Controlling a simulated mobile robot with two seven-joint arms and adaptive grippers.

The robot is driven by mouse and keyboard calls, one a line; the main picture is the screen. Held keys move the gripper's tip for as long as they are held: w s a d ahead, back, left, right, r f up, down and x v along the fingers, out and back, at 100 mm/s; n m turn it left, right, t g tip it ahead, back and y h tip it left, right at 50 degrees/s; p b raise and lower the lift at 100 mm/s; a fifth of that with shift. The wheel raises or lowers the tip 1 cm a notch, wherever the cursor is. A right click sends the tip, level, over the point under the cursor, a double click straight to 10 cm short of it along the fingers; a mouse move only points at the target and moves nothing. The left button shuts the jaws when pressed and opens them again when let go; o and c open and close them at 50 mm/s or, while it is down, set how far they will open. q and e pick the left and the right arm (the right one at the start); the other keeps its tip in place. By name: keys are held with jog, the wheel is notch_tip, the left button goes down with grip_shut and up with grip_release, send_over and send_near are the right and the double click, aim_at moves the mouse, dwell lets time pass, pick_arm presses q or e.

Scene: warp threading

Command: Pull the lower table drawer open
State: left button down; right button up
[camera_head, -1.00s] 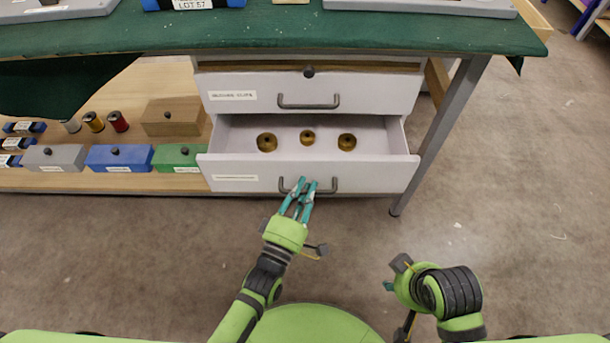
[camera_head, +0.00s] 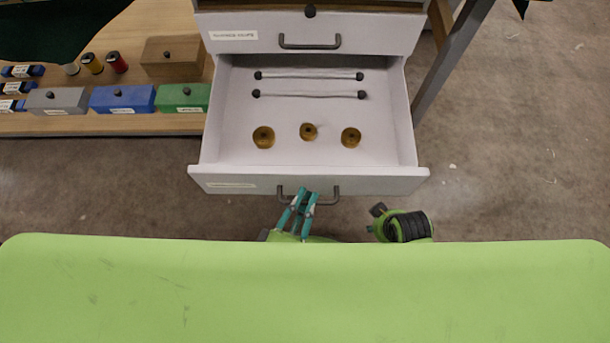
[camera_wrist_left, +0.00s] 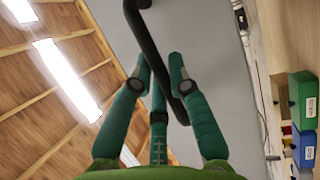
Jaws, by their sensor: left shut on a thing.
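The lower table drawer (camera_head: 307,184) stands well open towards me in the head view. It holds several brass-coloured round pieces and two thin rods with dark ends. Its dark bar handle (camera_head: 329,198) is on the front face. In the left wrist view the fingers (camera_wrist_left: 162,80) are around the dark handle bar (camera_wrist_left: 150,45). My right gripper (camera_head: 376,219) shows only partly at the right, away from the drawer, and its jaws cannot be made out.
The upper drawer (camera_head: 370,30) above is shut. A wooden shelf (camera_head: 130,122) at the left carries grey, blue, green and brown boxes and spools. A grey table leg (camera_head: 448,65) stands to the right. The floor (camera_head: 520,180) at the right is clear.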

pick_arm(q)
jog(key=shift+s, duration=0.3)
jog(key=c, duration=1.1)
grip_release()
jog(key=shift+c, duration=0.2)
jog(key=v, duration=1.2)
